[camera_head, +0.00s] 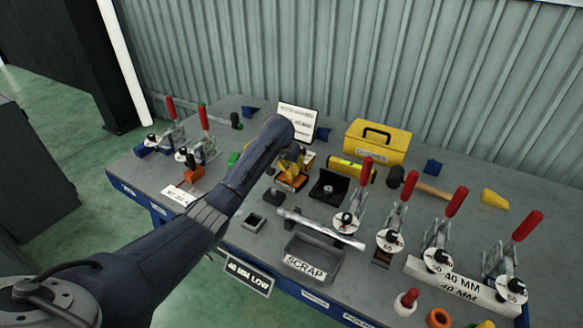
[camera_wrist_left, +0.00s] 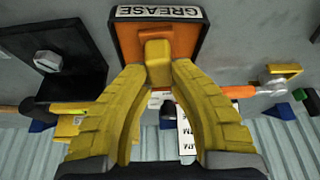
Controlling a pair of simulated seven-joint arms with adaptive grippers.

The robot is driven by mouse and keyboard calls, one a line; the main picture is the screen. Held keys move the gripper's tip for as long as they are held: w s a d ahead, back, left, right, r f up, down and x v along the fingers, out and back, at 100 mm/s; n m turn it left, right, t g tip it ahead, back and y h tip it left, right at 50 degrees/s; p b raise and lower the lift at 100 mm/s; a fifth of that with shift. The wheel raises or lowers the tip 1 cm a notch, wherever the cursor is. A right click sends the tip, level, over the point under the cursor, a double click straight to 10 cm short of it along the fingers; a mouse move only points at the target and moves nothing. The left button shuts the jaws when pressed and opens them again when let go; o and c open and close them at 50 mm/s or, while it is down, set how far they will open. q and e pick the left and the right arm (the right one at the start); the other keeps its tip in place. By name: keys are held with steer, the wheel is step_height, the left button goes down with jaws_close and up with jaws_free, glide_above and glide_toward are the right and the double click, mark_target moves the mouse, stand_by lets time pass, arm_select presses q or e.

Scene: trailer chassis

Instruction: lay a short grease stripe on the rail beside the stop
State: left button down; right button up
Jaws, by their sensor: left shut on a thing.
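My left gripper (camera_head: 291,160) is above an orange grease holder (camera_head: 290,184) near the middle of the bench. In the left wrist view, the yellow fingers of my left gripper (camera_wrist_left: 156,72) are shut on a small yellow block (camera_wrist_left: 155,48). Behind the block is the orange holder with a GREASE label (camera_wrist_left: 160,13); I cannot tell whether the block is clear of it. I cannot make out which part is the stop. My right gripper is not visible.
A dark SCRAP tray (camera_head: 313,259) stands in front of the bar. Upright red-handled clamps (camera_head: 397,213) crowd the right side. A yellow toolbox (camera_head: 378,142), a yellow level (camera_head: 350,169) and a hammer (camera_head: 420,184) lie behind. A white sign (camera_head: 298,118) stands at the back.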

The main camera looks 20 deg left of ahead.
mark_target(292, 169)
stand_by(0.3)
arm_select(q)
steer(key=shift+r, duration=3.5)
steer(key=shift+n, duration=0.3)
